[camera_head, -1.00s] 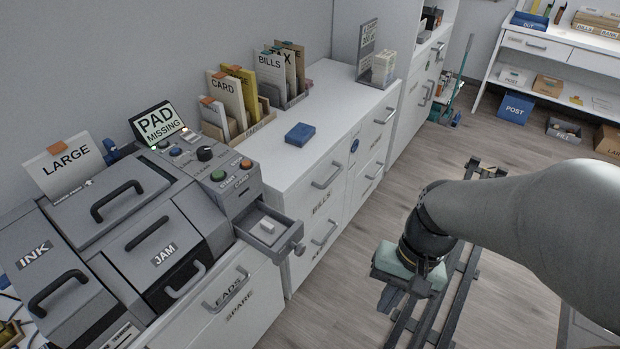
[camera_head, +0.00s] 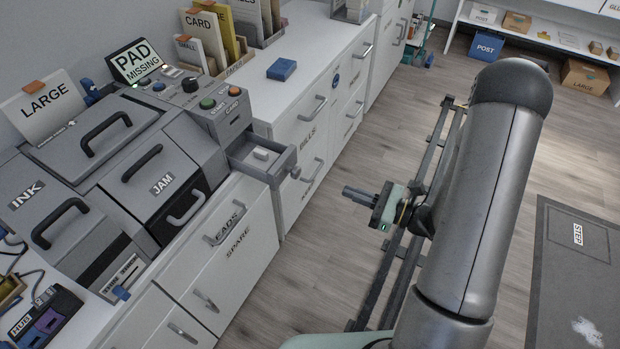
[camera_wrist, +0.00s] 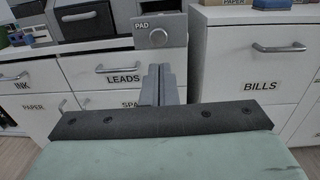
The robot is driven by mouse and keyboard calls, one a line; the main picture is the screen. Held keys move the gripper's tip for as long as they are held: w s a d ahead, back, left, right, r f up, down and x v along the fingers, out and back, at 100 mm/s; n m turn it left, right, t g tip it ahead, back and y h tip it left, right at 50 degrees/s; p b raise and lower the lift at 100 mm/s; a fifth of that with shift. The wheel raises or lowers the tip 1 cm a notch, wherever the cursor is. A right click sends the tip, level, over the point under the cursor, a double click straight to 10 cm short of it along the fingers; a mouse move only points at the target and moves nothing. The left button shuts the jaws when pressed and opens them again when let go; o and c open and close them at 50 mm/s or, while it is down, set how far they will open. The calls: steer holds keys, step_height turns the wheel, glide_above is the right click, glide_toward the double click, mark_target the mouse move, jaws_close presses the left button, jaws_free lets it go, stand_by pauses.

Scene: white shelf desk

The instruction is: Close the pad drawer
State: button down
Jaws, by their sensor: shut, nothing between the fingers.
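The pad drawer (camera_head: 278,172) sticks out of the right end of the grey machine (camera_head: 222,110), with a small white block (camera_head: 261,154) inside it. In the wrist view its front (camera_wrist: 170,31) carries the label PAD and a round knob (camera_wrist: 158,38). My gripper (camera_head: 348,191) is shut and empty. It is in front of the drawer with its fingers pointing at the machine, apart from the drawer in the head view. In the wrist view the closed fingers (camera_wrist: 161,75) appear just below the knob.
A white cabinet with LEADS (camera_head: 226,224) and BILLS drawers stands below. A blue block (camera_head: 281,69) lies on the counter. A small screen (camera_head: 135,61) reads PAD MISSING. Floor rails run beneath my arm; open floor lies between my gripper and the cabinet.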

mark_target(299, 173)
steer(key=x, duration=1.1)
steer(key=shift+a, duration=0.3)
